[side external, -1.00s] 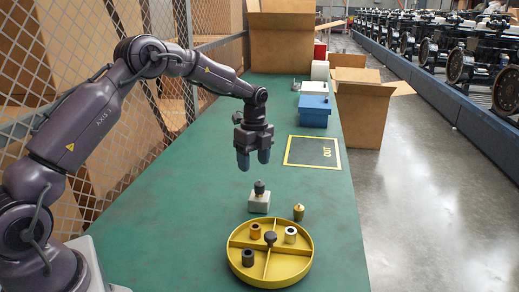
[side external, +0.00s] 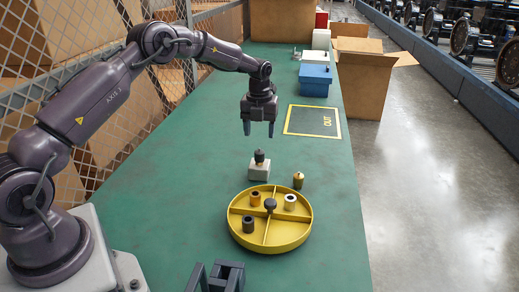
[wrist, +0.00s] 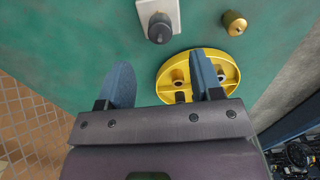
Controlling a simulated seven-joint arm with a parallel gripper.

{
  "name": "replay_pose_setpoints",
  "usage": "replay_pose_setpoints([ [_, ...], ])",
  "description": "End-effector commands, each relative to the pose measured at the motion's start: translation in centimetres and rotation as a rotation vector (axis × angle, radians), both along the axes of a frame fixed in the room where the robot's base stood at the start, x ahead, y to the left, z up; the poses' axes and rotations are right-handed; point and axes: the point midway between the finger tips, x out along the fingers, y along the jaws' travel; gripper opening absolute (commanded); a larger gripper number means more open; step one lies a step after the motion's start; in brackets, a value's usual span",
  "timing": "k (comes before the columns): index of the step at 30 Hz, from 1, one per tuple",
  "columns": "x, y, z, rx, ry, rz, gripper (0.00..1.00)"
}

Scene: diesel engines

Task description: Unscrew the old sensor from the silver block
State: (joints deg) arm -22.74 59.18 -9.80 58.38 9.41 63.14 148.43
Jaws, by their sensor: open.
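The silver block (side external: 259,173) stands on the green bench with the dark old sensor (side external: 259,156) upright in its top. In the wrist view the block (wrist: 165,10) and the sensor (wrist: 159,30) show near the top edge, beyond the fingertips. My gripper (side external: 259,133) is open and empty in the air, above and behind the block, with its fingers pointing down. In the wrist view the gap between my fingers (wrist: 160,75) holds nothing. A brass-coloured sensor (side external: 298,180) stands on the bench to the right of the block.
A yellow divided tray (side external: 270,246) with several small cylindrical parts sits in front of the block. A yellow-framed OUT mat (side external: 313,121), a blue box (side external: 314,80) and a cardboard box (side external: 363,98) lie further back. The bench left of the block is clear.

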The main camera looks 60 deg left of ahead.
Motion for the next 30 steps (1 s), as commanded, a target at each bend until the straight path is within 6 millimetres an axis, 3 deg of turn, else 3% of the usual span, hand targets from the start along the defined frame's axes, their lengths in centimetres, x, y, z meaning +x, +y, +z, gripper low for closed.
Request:
replay_pose_setpoints([
  [20,0.0,0.0,-6.9,0.001,0.002,0.0,0.6],
  [30,0.0,0.0,-7.1,-0.001,-0.001,0.001,0.6],
])
